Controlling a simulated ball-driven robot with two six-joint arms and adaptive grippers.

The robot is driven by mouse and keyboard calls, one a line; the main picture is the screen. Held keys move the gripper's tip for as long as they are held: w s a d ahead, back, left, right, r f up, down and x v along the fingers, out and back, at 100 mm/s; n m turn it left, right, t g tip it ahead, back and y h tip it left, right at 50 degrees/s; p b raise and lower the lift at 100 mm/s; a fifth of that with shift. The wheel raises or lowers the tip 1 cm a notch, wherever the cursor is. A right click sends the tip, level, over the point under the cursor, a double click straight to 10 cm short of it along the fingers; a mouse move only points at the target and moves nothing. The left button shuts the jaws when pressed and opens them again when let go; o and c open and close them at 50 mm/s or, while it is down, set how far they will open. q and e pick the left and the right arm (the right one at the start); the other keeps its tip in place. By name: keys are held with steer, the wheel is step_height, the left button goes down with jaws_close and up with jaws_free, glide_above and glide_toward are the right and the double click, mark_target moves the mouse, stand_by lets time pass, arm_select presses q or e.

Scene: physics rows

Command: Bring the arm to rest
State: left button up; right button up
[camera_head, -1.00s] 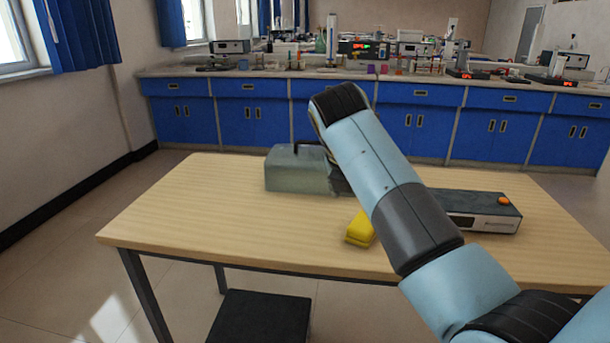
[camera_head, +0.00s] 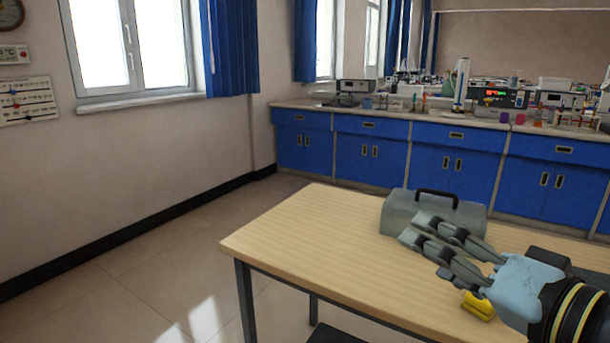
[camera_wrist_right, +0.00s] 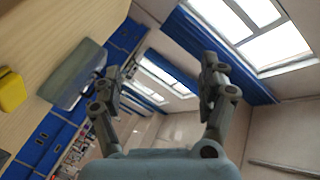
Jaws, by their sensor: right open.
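My right gripper (camera_head: 425,232) comes in from the lower right in the head view, above the wooden table. In the right wrist view my right gripper (camera_wrist_right: 165,85) has its two fingers spread apart with nothing between them. In the head view the fingers overlap the front of a grey-green box with a dark handle (camera_head: 394,216); whether they touch it cannot be told from that view. In the wrist view the box (camera_wrist_right: 72,75) stands apart, to the left of the fingers. My left gripper is not in view.
The wooden table (camera_head: 310,240) has a clear left part. A yellow object (camera_head: 478,306) lies on it beneath my right gripper, also seen in the wrist view (camera_wrist_right: 12,90). Blue lab cabinets (camera_head: 365,152) with equipment line the back. Windows (camera_head: 130,45) are at left.

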steer(key=s+d+f+n+g+h, duration=0.25)
steer(key=s+d+f+g, duration=0.2)
steer(key=s, duration=0.25)
steer(key=s+d+f+n+g+h, duration=0.2)
steer(key=s+d+f+g+h, duration=0.1)
steer(key=s+f, duration=0.3)
steer(key=s+d+f+n+g+h, duration=0.2)
steer(key=s+d+f+g+h, duration=0.15)
steer(key=s, duration=0.55)
steer(key=s+d+f+g, duration=0.1)
steer(key=s+f, duration=0.1)
steer(key=f, duration=1.2)
steer(key=s+d+f+g, duration=0.1)
steer(key=s+d+f, duration=0.1)
steer(key=f, duration=1.3)
steer(key=s+f, duration=1.3)
steer(key=s, duration=0.4)
steer(key=shift+d+m+g+y, duration=0.15)
steer(key=shift+m+g+y, duration=0.25)
steer(key=shift+m, duration=0.05)
